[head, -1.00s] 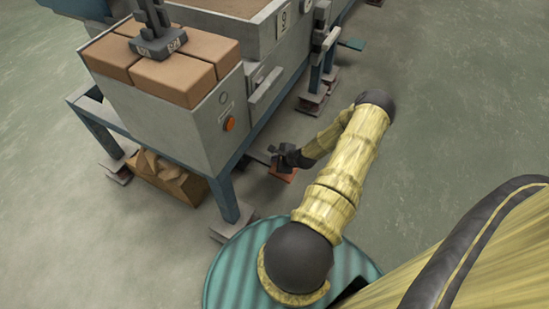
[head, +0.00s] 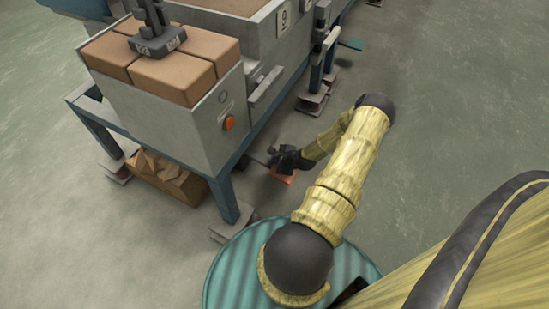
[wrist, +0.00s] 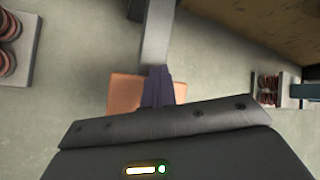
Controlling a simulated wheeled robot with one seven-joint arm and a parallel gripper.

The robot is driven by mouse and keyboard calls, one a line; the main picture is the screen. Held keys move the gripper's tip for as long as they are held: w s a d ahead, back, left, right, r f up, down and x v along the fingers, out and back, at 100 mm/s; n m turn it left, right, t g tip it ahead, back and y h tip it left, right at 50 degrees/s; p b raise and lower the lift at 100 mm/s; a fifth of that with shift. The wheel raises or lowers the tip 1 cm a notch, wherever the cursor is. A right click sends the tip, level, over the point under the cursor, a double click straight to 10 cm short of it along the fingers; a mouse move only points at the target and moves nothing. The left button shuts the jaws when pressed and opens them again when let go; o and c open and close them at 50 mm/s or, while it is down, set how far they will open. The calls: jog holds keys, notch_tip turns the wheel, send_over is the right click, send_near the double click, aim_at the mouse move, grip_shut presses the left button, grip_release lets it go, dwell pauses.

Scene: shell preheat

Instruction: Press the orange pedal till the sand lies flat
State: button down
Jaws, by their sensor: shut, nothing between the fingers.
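The orange pedal (head: 282,178) lies low beside the blue frame of the machine, and it also shows in the wrist view (wrist: 124,94) at the end of a grey bar. My gripper (head: 279,166) is shut and empty, right at the pedal. In the wrist view its dark fingers (wrist: 158,80) overlap the pedal's middle; I cannot tell whether they touch it. Several tan blocks of what looks like sand (head: 105,55) stand raised above the near grey box, split by gaps, with a dark grey stamp-like piece (head: 152,35) over them.
An orange button (head: 228,122) sits on the grey box (head: 190,135). A blue leg (head: 223,198) stands left of my gripper. A teal pedal (head: 351,44) is farther back. The floor to the right is open.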

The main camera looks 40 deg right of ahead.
jog(key=shift+s+d+f+b, duration=0.15)
jog(key=shift+f+b, duration=0.1)
jog(key=shift+f, duration=0.25)
jog(key=shift+s+d+f+b, duration=0.1)
jog(key=shift+f+b, duration=0.15)
jog(key=shift+f, duration=0.2)
dwell(0.6)
dwell(0.4)
jog(key=shift+w+a+r+p, duration=0.1)
jog(key=shift+r+p, duration=2.05)
jog(key=shift+r, duration=0.35)
jog(key=shift+w+a+r+p, duration=0.15)
jog(key=shift+r+p, duration=0.15)
jog(key=shift+r, duration=0.15)
jog(key=shift+r, duration=0.1)
notch_tip(320, 180, up, 5)
jog(key=p, duration=0.4)
jog(key=shift+w, duration=0.15)
dwell(0.9)
